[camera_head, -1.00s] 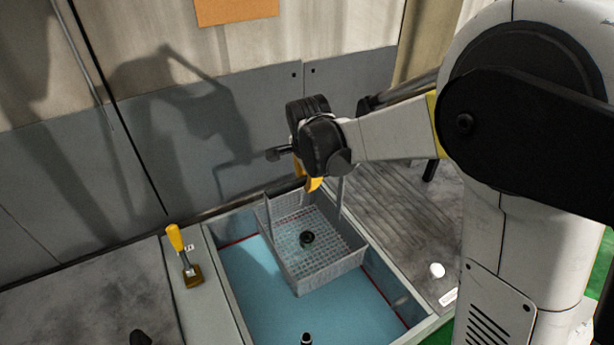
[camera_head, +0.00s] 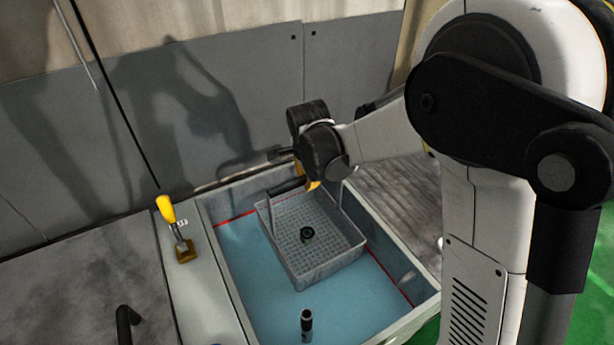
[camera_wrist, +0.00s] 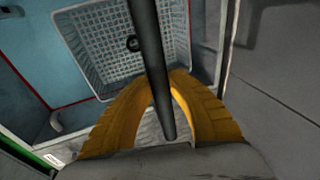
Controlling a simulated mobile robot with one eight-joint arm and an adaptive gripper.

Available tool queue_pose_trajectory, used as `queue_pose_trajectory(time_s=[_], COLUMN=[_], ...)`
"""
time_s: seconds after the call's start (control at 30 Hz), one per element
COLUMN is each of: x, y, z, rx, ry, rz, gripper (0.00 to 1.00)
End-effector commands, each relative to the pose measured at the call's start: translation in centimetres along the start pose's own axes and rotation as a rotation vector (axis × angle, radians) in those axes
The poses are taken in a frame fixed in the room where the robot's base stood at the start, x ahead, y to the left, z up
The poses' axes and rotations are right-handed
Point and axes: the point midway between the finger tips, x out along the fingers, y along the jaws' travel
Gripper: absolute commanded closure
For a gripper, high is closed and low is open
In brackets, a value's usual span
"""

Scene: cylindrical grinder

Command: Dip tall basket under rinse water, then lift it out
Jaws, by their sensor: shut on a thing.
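The tall basket (camera_head: 328,262) is a grey mesh basket with a dark round part (camera_head: 307,235) inside on its floor. It hangs in the rinse tank (camera_head: 215,207), above or at the blue water (camera_head: 255,290); I cannot tell whether its bottom touches the water. My gripper (camera_head: 312,184) is at the basket's top, shut on its dark handle bar (camera_head: 288,187). In the wrist view the yellow fingers (camera_wrist: 160,100) close around the bar (camera_wrist: 150,55), with the mesh basket (camera_wrist: 100,50) beyond.
A yellow-handled lever (camera_head: 168,212) stands on the ledge left of the tank. A dark upright nozzle (camera_head: 306,322) stands at the tank's near side. The grey wall (camera_head: 250,85) is close behind. A ribbed drain surface (camera_head: 400,190) lies right of the tank.

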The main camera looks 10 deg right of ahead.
Motion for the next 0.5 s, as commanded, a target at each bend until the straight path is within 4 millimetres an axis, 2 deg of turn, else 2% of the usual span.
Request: queue_pose_trajectory(time_s=[0.03,0.5], x=[0.9,6.0], y=[0.2,1.8], z=[0.1,0.9], rx=[0.000,0.000], ry=[0.000,0.000], rz=[-0.001,-0.001], gripper=[1.00,1.00])
